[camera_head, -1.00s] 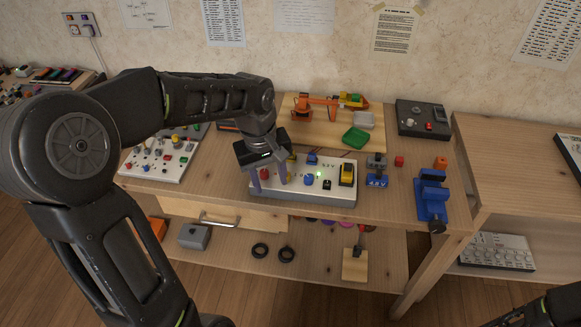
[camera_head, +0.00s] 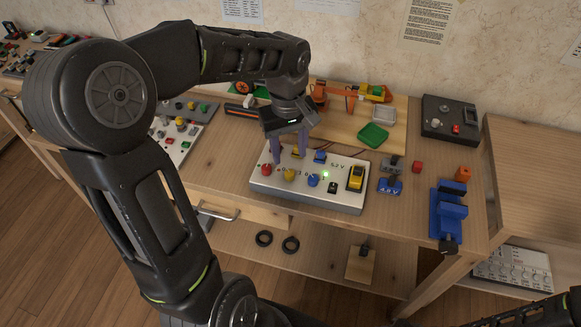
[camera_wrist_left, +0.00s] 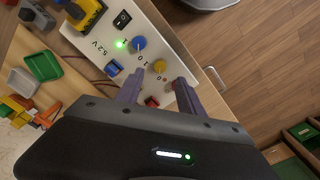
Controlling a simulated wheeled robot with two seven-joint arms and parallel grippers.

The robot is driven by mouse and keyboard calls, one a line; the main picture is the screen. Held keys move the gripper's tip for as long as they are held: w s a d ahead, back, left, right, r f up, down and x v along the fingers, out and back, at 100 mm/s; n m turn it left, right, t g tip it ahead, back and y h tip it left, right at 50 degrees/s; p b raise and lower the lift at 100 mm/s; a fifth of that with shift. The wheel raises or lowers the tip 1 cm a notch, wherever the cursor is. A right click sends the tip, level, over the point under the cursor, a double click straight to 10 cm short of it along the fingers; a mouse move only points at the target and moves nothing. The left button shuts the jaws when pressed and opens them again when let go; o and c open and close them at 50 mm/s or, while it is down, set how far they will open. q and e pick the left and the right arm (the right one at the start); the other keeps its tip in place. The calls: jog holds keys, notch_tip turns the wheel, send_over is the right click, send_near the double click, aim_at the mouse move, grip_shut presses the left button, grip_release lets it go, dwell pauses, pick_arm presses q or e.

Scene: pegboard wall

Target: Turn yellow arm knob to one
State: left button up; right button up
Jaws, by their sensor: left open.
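The yellow knob (camera_head: 289,174) stands on a white control box (camera_head: 335,199) on the bench, between a red knob (camera_head: 266,169) and a blue knob (camera_head: 313,180). In the left wrist view, the yellow knob (camera_wrist_left: 159,66) is just beyond the fingertips, roughly between their lines. Small marks are printed beside it, but its exact pointing is too small to read. My left gripper (camera_head: 290,159) points down over the box, open and empty, with its fingers near the yellow knob. I cannot tell any contact. My right gripper is out of view.
A green light (camera_head: 326,175), black switch (camera_head: 332,188) and yellow-and-black part (camera_head: 356,177) sit on the box's right side. A toy orange arm (camera_head: 340,92) and green tray (camera_head: 373,135) are behind. A blue vise (camera_head: 448,212) stands at the bench's right.

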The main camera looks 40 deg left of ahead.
aim_at(290, 173)
pick_arm(q)
notch_tip(290, 173, down, 7)
jog(key=shift+f, duration=0.1)
dwell(0.3)
grip_shut()
dwell(0.4)
